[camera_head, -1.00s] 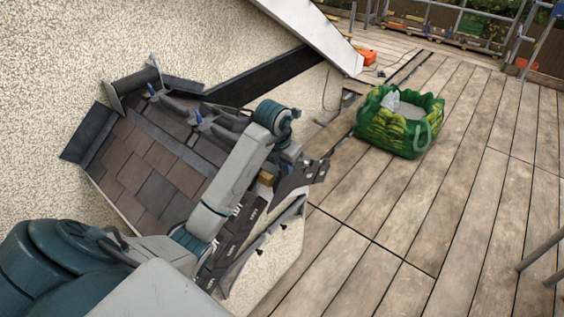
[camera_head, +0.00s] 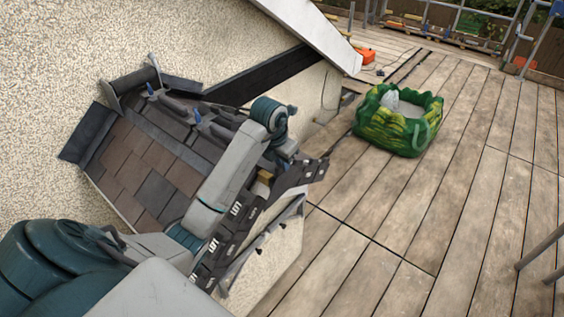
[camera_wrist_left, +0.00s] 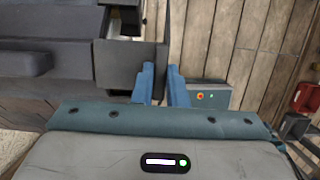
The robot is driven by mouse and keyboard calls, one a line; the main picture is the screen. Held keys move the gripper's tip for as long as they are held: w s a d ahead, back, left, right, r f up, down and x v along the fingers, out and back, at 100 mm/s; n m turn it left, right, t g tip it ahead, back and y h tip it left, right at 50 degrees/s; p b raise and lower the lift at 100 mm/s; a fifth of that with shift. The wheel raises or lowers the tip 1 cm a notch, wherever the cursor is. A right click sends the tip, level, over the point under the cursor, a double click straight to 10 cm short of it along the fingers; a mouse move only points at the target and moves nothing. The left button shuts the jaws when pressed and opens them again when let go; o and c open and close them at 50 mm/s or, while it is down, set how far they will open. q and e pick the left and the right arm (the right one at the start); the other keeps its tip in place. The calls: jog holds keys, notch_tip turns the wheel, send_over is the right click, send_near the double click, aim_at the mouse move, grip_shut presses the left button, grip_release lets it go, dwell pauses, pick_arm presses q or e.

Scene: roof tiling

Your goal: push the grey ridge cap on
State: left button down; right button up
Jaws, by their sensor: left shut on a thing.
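My left gripper (camera_head: 284,154) is at the right end of the small roof, largely behind its own wrist in the head view. In the left wrist view its blue fingers (camera_wrist_left: 163,86) are shut at the edge of a dark grey piece (camera_wrist_left: 128,66), which looks like the grey ridge cap. In the head view this held piece is mostly hidden by my arm. Other dark grey ridge caps (camera_head: 178,105) lie along the ridge, with blue clips (camera_head: 198,116) between them. Whether the held cap touches its neighbour cannot be told. My right gripper is not in view.
Brown and grey tiles (camera_head: 140,175) cover the near slope, against a pebble-dashed wall (camera_head: 60,60). Dark strips with white labels (camera_head: 240,212) edge the right side. A green bag (camera_head: 398,120) stands on the wooden deck (camera_head: 460,190), which is largely clear.

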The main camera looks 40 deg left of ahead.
pick_arm(q)
jog(key=shift+a, duration=0.2)
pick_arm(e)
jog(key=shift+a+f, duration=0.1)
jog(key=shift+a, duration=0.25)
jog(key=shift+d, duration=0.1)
pick_arm(q)
jog(key=shift+a, duration=0.5)
jog(key=shift+w, duration=0.1)
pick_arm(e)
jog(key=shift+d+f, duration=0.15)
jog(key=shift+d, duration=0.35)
pick_arm(q)
jog(key=shift+a+b, duration=0.1)
jog(key=shift+b, duration=0.2)
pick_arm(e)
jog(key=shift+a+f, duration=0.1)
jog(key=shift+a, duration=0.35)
